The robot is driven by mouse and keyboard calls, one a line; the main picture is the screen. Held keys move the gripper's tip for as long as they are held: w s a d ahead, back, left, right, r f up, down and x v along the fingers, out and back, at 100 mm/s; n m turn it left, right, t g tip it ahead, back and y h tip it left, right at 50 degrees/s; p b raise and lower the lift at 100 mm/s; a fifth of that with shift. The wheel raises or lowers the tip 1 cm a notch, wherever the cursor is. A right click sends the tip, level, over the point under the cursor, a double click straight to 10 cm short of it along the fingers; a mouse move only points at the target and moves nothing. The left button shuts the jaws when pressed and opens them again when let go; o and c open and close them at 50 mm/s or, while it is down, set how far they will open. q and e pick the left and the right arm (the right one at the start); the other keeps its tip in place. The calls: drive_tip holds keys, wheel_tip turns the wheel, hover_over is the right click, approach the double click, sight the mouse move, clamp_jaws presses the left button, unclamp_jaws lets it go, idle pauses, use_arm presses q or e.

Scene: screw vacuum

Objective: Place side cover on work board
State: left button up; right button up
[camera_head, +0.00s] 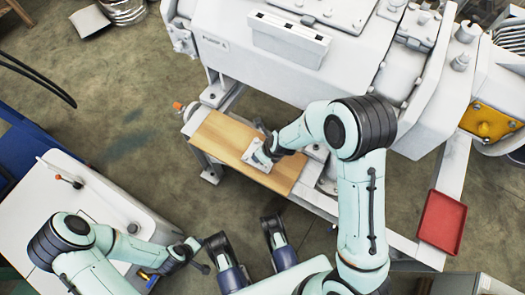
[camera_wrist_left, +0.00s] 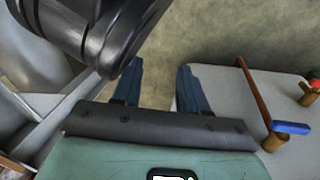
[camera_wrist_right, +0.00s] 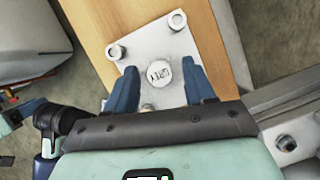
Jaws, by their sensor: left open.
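The side cover, a pale square plate (camera_wrist_right: 157,72) with a bolt at each visible corner and a round embossed centre, lies over the wooden work board (camera_wrist_right: 90,15), turned slightly to it. In the head view the cover (camera_head: 259,155) is near the middle of the board (camera_head: 217,138). My right gripper (camera_wrist_right: 160,72) is over the cover, its blue fingers apart near the cover's two side edges. The fingers hide parts of those edges. My left gripper (camera_wrist_left: 158,70) is open and empty; in the head view it (camera_head: 203,257) is beside the white cart.
The large white machine (camera_head: 300,75) stands behind the board. A red tray (camera_head: 442,222) lies at the right. The white cart (camera_head: 60,195) at the left bears an orange lever and a blue-handled part (camera_wrist_left: 290,128). Bare floor (camera_head: 120,100) lies between cart and machine.

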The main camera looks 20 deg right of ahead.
use_arm(q)
drive_tip(key=w+r+t+p, duration=0.1)
drive_tip(key=w+r+p, duration=0.1)
drive_tip(key=w+r, duration=0.1)
use_arm(e)
drive_tip(key=v, duration=0.4)
drive_tip(key=shift+w, duration=0.15)
use_arm(q)
drive_tip(key=s+d+r+g+h+p, duration=0.1)
drive_tip(key=s+d+r+g+p, duration=0.1)
drive_tip(key=s+d+r+p, duration=0.2)
drive_tip(key=shift+s+r+m, duration=0.4)
drive_tip(key=shift+s+r, duration=0.2)
drive_tip(key=shift+s, duration=0.65)
use_arm(e)
drive_tip(key=v, duration=0.8)
drive_tip(key=shift+r, duration=0.1)
